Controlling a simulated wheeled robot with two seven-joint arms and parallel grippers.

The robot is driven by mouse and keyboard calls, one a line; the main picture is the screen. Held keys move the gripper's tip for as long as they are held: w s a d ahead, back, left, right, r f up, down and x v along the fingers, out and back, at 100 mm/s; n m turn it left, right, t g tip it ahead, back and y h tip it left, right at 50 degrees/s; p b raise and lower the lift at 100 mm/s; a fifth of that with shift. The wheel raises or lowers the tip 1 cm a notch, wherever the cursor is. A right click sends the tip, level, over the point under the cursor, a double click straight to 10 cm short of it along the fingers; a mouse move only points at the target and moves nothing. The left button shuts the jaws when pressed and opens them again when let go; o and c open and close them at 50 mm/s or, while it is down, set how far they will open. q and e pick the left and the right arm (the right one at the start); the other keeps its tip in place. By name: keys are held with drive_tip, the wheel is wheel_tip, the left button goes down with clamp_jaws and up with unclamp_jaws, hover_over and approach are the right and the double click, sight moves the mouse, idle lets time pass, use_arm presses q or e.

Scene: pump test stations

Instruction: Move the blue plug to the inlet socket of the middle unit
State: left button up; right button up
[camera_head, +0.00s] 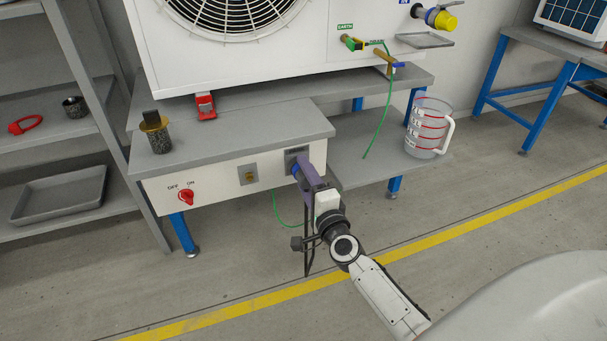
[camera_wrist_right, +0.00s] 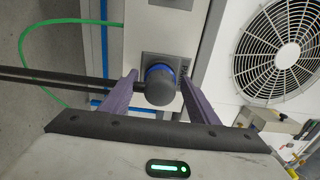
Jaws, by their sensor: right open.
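The blue plug (camera_wrist_right: 160,85), with a dark grey body and a blue ring, sits in a square grey socket plate (camera_wrist_right: 168,66) in the right wrist view. In the head view this plate (camera_head: 297,152) is at the right end of a bench's white front panel. My right gripper (camera_wrist_right: 159,83) is open, with its purple fingers on either side of the plug; I cannot tell if they touch it. In the head view the gripper (camera_head: 304,174) hides most of the plug. A blue connector with a yellow cap (camera_head: 440,19) is on the white fan unit (camera_head: 240,50). My left gripper is out of view.
The panel has a red OFF/ON knob (camera_head: 187,197). A dark cylinder with a brass collar (camera_head: 157,133) stands on the bench. A measuring jug (camera_head: 428,127) stands on the lower shelf. A green hose (camera_head: 381,118) hangs from the fan unit. The shelf rack (camera_head: 85,90) is at left.

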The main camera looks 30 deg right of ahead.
sight(308, 184)
drive_tip(key=shift+c, duration=0.2)
idle(0.4)
clamp_jaws()
use_arm(q)
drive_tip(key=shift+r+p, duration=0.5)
drive_tip(key=shift+p, duration=0.05)
use_arm(e)
drive_tip(key=shift+v, duration=3)
drive_tip(key=shift+a, duration=0.1)
drive_tip(key=s+a+r+n+y, duration=0.45)
drive_tip(key=a+r, duration=0.35)
drive_tip(key=a, duration=0.5)
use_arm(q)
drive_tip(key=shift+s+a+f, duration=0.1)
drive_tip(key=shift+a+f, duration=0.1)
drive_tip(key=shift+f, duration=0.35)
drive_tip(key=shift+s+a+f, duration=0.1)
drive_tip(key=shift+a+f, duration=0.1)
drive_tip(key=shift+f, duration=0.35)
use_arm(e)
drive_tip(key=s+r+m, duration=0.2)
drive_tip(key=s+r, duration=0.3)
drive_tip(key=r, duration=0.2)
drive_tip(key=shift+s+a, duration=0.15)
drive_tip(key=shift+a, duration=0.3)
drive_tip(key=shift+h, duration=0.25)
